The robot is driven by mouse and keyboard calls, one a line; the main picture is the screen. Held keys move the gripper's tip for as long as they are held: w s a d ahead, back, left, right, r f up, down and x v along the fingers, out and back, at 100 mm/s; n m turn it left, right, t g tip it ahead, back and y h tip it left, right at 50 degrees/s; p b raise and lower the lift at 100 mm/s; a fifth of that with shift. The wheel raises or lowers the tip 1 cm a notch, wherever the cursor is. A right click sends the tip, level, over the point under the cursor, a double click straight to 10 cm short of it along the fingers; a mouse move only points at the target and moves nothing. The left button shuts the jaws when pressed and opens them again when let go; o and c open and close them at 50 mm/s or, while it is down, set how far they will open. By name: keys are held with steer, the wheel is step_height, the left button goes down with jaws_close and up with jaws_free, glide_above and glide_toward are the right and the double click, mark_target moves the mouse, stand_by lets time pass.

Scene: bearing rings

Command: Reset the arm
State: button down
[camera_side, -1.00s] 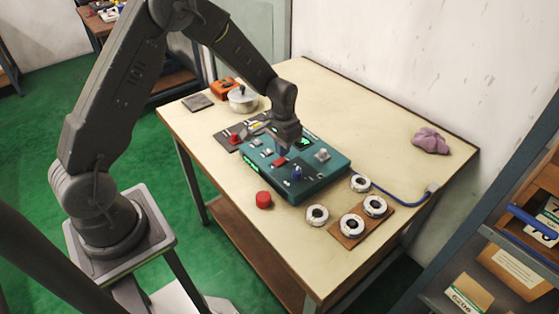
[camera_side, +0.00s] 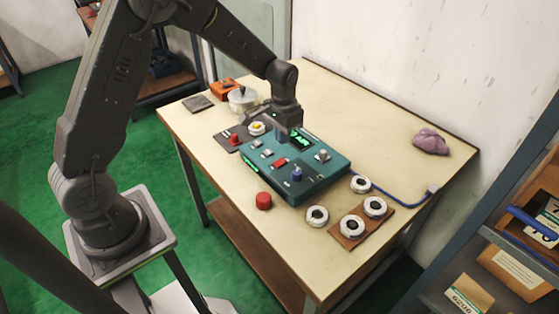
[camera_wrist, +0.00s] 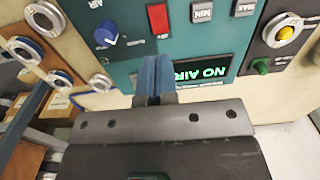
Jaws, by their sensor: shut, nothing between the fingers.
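My gripper (camera_side: 284,135) is above the back part of the teal control box (camera_side: 318,185) in the side view, fingers down and empty. In the wrist view its blue fingers (camera_wrist: 153,65) are together over the box (camera_wrist: 130,65). The box has a red switch (camera_wrist: 157,18), a blue knob (camera_wrist: 105,33), MIN and MAX buttons, and a lit green display (camera_wrist: 203,70) that reads "NO AIR". The fingertips look apart from the box face, though the exact gap is hard to tell.
White-and-dark rings (camera_side: 317,215) lie at the front right, two on a wooden board (camera_side: 348,241). A red round piece (camera_side: 263,201), a dark plate (camera_side: 226,138), a lidded pot (camera_side: 242,99), a purple cloth (camera_side: 431,141) and a blue hose (camera_side: 400,200) are on the table.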

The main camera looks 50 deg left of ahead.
steer(key=s+d+r+t, duration=0.1)
steer(key=s+d+r, duration=0.1)
steer(key=s+r, duration=0.45)
steer(key=s+d+r+t, duration=0.2)
steer(key=s+r, duration=0.1)
steer(key=r, duration=0.6)
steer(key=s+d+r+t, duration=0.1)
steer(key=s+r, duration=0.1)
steer(key=s, duration=0.5)
steer(key=s+d+r+t, duration=0.1)
steer(key=s+r, duration=0.1)
steer(key=s, duration=0.5)
steer(key=shift+s+d+r+t, duration=0.2)
steer(key=shift+s+r+t, duration=0.1)
steer(key=shift+s, duration=0.05)
